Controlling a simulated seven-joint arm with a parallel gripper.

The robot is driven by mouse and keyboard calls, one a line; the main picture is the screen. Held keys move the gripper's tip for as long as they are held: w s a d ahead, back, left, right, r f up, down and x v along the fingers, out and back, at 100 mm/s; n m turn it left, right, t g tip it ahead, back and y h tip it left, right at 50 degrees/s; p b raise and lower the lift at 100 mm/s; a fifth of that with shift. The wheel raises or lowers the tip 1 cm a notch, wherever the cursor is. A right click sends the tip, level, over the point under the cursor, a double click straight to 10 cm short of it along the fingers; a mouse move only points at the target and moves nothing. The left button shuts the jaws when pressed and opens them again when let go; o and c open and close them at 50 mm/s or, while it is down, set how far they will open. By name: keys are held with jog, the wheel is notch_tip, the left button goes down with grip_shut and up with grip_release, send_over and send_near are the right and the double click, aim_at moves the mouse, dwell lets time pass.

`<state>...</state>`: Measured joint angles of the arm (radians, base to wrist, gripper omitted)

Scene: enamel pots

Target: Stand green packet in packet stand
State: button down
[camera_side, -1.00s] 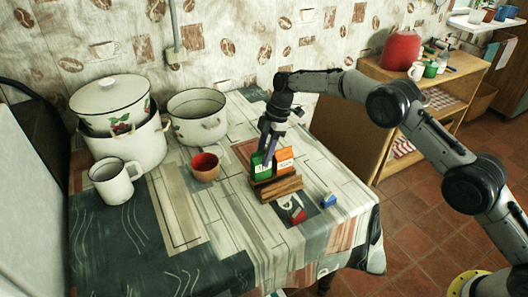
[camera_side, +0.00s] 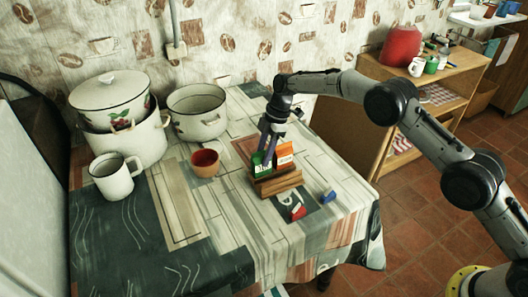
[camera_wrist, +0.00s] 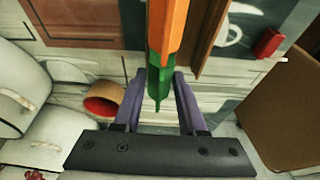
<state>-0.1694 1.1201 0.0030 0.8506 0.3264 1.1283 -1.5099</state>
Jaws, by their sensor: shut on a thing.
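The green packet (camera_side: 261,164) is upright at the left end of the wooden packet stand (camera_side: 280,185), beside an orange packet (camera_side: 285,156). Its lower part is hidden behind the stand's front bar. My gripper (camera_side: 266,150) comes down from above and is shut on the green packet's upper part. In the wrist view, the green packet (camera_wrist: 160,82) lies between my purple fingers, with the orange packet (camera_wrist: 168,25) in line beyond it. Part of the brown stand (camera_wrist: 208,40) shows to the right. I cannot tell whether the green packet's bottom rests on the stand.
A small bowl with a red inside (camera_side: 205,163) stands left of the stand. A small blue object (camera_side: 328,197) lies to the right. The front of the table is clear.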

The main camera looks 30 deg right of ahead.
jog(key=shift+f, duration=0.2)
jog(key=shift+c, duration=1.9)
grip_release()
